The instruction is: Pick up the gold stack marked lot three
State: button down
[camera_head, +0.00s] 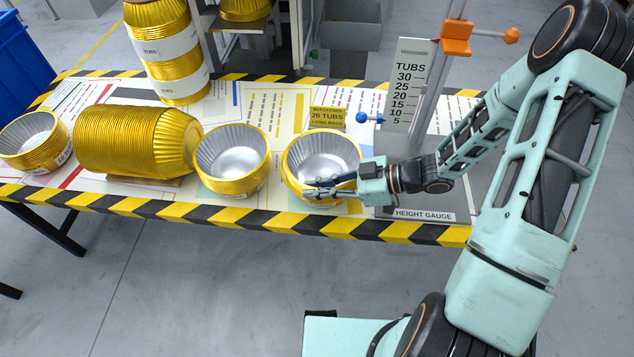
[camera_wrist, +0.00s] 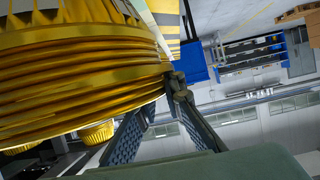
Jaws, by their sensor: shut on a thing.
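Upright gold stacks of tubs with silver insides stand along the table. The rightmost gold stack (camera_head: 318,152) has my gripper (camera_head: 325,186) at its near right side, the fingers shut on its rim. In the wrist view the ribbed gold side of this stack (camera_wrist: 75,85) fills the left, and the fingertips of my gripper (camera_wrist: 174,85) meet at its edge. I cannot read a lot mark on it. I cannot tell whether it is clear of the table. A similar gold stack (camera_head: 232,155) stands just left of it, and a short labelled one (camera_head: 30,138) is at the far left.
A long gold stack (camera_head: 130,138) lies on its side between the short stacks. A tall banded stack (camera_head: 165,50) stands behind it. A height gauge (camera_head: 408,85) with a blue knob (camera_head: 362,117) and a yellow "20 tubs" card (camera_head: 327,117) are behind my gripper. Striped tape edges the table.

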jog(key=shift+r, duration=0.7)
jog(key=s+d+r+p, duration=0.2)
jog(key=s+r+p, duration=0.9)
jog(key=s, duration=0.2)
jog(key=shift+s+r, duration=0.4)
jog(key=shift+d+f, duration=0.1)
